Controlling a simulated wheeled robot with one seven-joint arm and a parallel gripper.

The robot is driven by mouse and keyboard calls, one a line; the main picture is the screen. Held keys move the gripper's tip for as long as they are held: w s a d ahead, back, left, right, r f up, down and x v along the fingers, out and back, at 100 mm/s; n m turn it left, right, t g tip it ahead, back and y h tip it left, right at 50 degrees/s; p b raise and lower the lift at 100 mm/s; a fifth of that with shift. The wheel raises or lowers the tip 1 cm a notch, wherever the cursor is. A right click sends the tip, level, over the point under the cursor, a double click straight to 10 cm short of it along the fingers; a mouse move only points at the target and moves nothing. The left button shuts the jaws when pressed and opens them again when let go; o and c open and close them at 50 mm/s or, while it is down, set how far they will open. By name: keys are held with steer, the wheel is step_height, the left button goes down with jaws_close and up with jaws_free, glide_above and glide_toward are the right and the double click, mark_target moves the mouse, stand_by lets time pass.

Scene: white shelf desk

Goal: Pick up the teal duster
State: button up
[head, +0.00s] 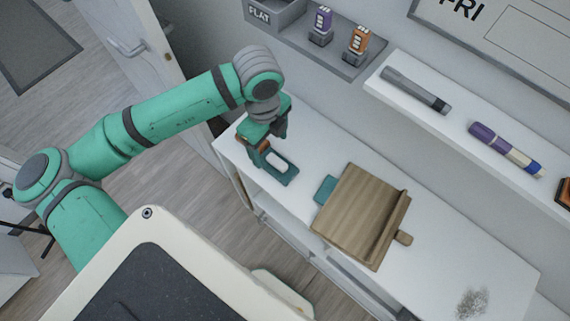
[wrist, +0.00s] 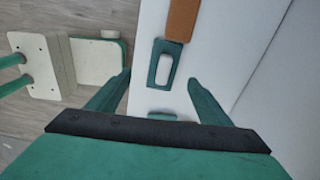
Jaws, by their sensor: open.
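A flat teal piece with a white oval (head: 278,166) lies near the left end of the white desk. In the wrist view, this teal piece (wrist: 152,72) sits ahead of the fingers, touching or close to a brown block (wrist: 183,18). A second teal piece (head: 325,189) shows at the edge of a wooden board-like object (head: 365,215), which may hide part of it. I cannot tell for sure which is the duster. My gripper (head: 266,160) is open and empty, just above the first teal piece; its spread fingers (wrist: 158,97) show in the wrist view.
A wall shelf (head: 455,115) holds a grey flashlight (head: 415,90) and a purple-and-cream cylinder (head: 505,150). A grey ledge (head: 340,55) holds a purple and an orange item. A dark smudge (head: 472,303) marks the desk's otherwise bare right end.

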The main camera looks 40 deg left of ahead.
mark_target(277, 161)
steer(key=shift+w+d+r+m, duration=0.1)
steer(key=shift+w+d+m, duration=0.2)
steer(key=shift+d, duration=0.15)
steer(key=shift+w+d+f, duration=0.15)
steer(key=shift+f, duration=0.1)
step_height(277, 161, down, 10)
steer(key=shift+f, duration=0.1)
steer(key=shift+c, duration=0.3)
steer(key=c, duration=1.1)
